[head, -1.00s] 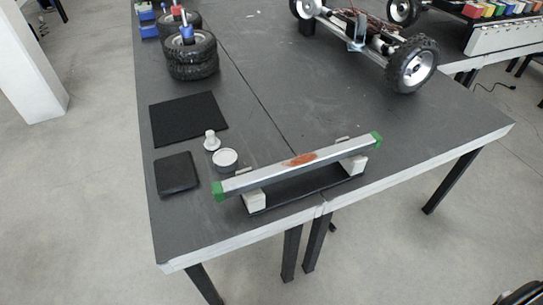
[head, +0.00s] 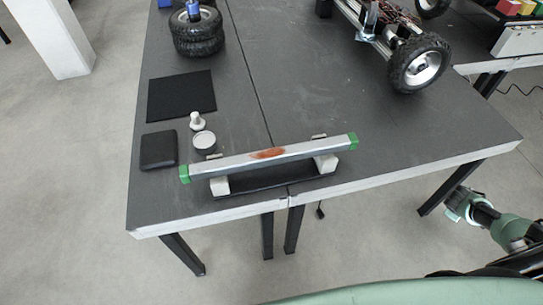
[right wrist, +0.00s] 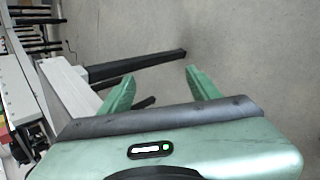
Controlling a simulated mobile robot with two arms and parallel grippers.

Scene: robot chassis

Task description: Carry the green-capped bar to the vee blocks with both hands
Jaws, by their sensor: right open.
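The silver green-capped bar (head: 300,151) lies level near the table's front edge in the head view, with a rust-red patch near its middle. It rests across two white blocks, a left one (head: 220,186) and a right one (head: 326,163), on a dark base (head: 270,178). I cannot tell from here whether these blocks have vee notches. My right gripper (right wrist: 160,86) is open and empty in the right wrist view, over the floor beside a table edge. In the head view my right arm is at the far right, away from the bar. My left gripper is not in view.
Left of the bar are a round pot (head: 204,142), a white knobbed piece (head: 197,121), a small dark pad (head: 158,150) and a larger black mat (head: 181,95). Stacked tyres (head: 197,32) and a wheeled chassis (head: 400,50) stand behind. The table's right front is clear.

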